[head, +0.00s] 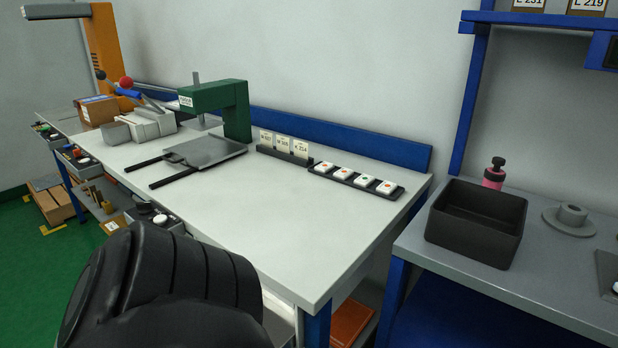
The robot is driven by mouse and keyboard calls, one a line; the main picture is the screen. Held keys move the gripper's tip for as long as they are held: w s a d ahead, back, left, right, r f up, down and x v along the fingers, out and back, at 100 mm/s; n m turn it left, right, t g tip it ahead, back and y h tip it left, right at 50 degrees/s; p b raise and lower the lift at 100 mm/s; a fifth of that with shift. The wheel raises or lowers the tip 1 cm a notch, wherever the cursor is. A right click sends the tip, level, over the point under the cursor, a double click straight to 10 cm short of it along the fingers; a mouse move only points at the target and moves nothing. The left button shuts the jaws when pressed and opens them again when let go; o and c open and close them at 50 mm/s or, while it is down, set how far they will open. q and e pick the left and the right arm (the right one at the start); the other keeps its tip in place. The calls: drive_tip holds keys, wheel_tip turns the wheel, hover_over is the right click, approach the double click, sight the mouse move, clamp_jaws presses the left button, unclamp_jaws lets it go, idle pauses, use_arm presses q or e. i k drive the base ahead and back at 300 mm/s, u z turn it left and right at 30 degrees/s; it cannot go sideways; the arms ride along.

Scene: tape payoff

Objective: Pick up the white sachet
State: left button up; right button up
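I cannot pick out a white sachet for certain. Several small white pieces with red or green dots (364,180) sit in a row in a black tray (312,170) at the right side of the white worktable (255,215); whether any of them is a sachet cannot be told. Neither of my grippers shows in the head view. A large black shape at the lower left, probably part of my own body, hides the table's near edge.
A green press (237,108) stands at the back of the worktable, with a card holder (283,152) beside it. A dark open bin (477,222) and a pink bottle (494,175) stand on the right bench. The worktable's middle is clear.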

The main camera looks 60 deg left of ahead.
sight(364, 180)
drive_tip(key=u, duration=0.05)
drive_tip(key=i, duration=1.05)
drive_tip(key=u, duration=2.65)
